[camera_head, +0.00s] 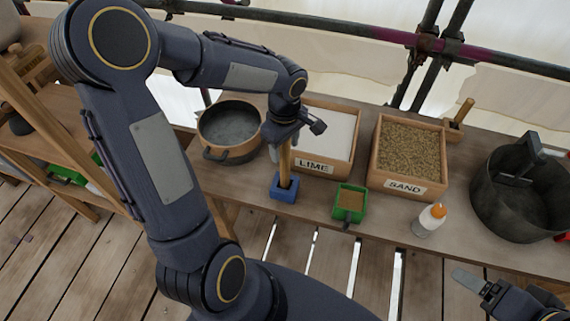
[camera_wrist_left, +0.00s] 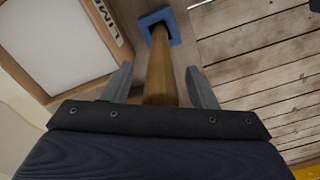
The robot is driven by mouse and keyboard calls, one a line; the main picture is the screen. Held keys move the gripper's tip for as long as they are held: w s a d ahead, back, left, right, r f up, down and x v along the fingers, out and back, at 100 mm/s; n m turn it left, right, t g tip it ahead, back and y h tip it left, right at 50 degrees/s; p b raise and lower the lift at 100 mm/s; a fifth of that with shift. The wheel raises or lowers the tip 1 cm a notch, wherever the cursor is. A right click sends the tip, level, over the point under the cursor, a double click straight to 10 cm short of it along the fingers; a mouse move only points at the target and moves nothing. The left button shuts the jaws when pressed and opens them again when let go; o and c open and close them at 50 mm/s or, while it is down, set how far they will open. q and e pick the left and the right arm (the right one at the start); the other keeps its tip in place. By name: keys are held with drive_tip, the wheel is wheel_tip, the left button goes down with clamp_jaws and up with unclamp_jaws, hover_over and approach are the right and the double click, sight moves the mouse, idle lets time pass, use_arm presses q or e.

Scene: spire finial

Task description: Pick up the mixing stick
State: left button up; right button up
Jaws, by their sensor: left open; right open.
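The mixing stick (camera_head: 285,163) is a wooden rod standing upright in a small blue holder (camera_head: 285,190) at the bench's front edge. In the left wrist view the stick (camera_wrist_left: 160,68) runs from the blue holder (camera_wrist_left: 174,22) up between the fingers. My left gripper (camera_head: 287,142) is at the stick's upper part, with the jaws open on either side of it. In the left wrist view its fingers (camera_wrist_left: 160,88) stand apart, with gaps to the stick. My right gripper (camera_head: 478,284) is open at the lower right, away from the stick; its jaws are partly cut off.
A lime box (camera_head: 314,167) and a sand box (camera_head: 405,187) stand behind the holder. A pot (camera_head: 230,152) is to the left. A green scoop (camera_head: 350,202), a white bottle with orange cap (camera_head: 430,220) and a dark bucket (camera_head: 490,205) are to the right.

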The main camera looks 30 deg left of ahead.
use_arm(q)
clamp_jaws()
idle(0.3)
